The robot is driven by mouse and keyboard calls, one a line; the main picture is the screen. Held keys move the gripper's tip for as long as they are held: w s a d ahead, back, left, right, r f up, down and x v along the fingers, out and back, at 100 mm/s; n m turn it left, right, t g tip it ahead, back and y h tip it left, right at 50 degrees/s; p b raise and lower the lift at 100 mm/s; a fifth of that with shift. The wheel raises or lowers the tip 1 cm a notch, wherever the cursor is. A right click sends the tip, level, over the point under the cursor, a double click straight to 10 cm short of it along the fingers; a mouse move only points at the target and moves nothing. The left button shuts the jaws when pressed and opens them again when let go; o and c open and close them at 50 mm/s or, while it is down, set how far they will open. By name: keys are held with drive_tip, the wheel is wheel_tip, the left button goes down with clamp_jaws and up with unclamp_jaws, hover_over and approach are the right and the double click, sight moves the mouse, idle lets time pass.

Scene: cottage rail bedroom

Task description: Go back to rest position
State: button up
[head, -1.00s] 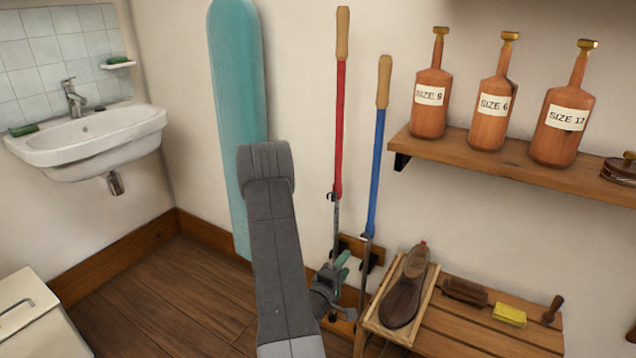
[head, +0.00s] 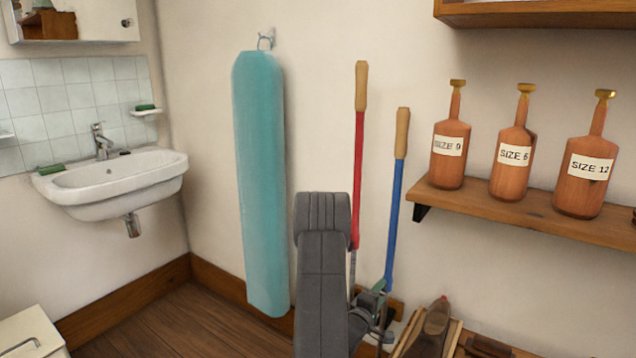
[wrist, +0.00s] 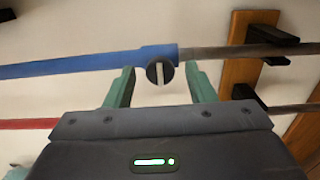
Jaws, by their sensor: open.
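My gripper (wrist: 160,68) is open, with two green fingers apart in the wrist view. A dark round knob with a pale slot (wrist: 161,75) shows between the fingertips, just beside the blue pole (wrist: 90,62). I cannot tell whether the fingers touch it. In the head view my gripper (head: 374,298) is low, partly hidden behind my grey arm, near the lower part of the blue-shafted pole (head: 394,210). The red-shafted pole (head: 357,180) stands upright to its left, its lower part partly hidden by my arm.
A teal ironing board (head: 260,170) hangs on the wall left of my arm. A sink (head: 120,182) is further left. A shelf (head: 480,205) with several labelled bottles juts out at right. A brown shoe (head: 430,330) sits low at the bottom edge. Floor shows at left.

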drive_tip(key=p+v, duration=0.2)
drive_tip(key=v, duration=1.2)
drive_tip(key=w+d+m+b, duration=0.1)
drive_tip(key=w+d+m, duration=0.3)
drive_tip(key=m, duration=0.5)
drive_tip(key=w+d+m+b, duration=0.2)
drive_tip(key=w+d+m, duration=0.1)
drive_tip(key=w+m, duration=0.4)
drive_tip(key=shift+w+d+m, duration=0.3)
drive_tip(key=shift+d+m, duration=0.1)
drive_tip(key=shift+m, duration=0.5)
drive_tip(key=shift+r, duration=0.1)
idle(0.3)
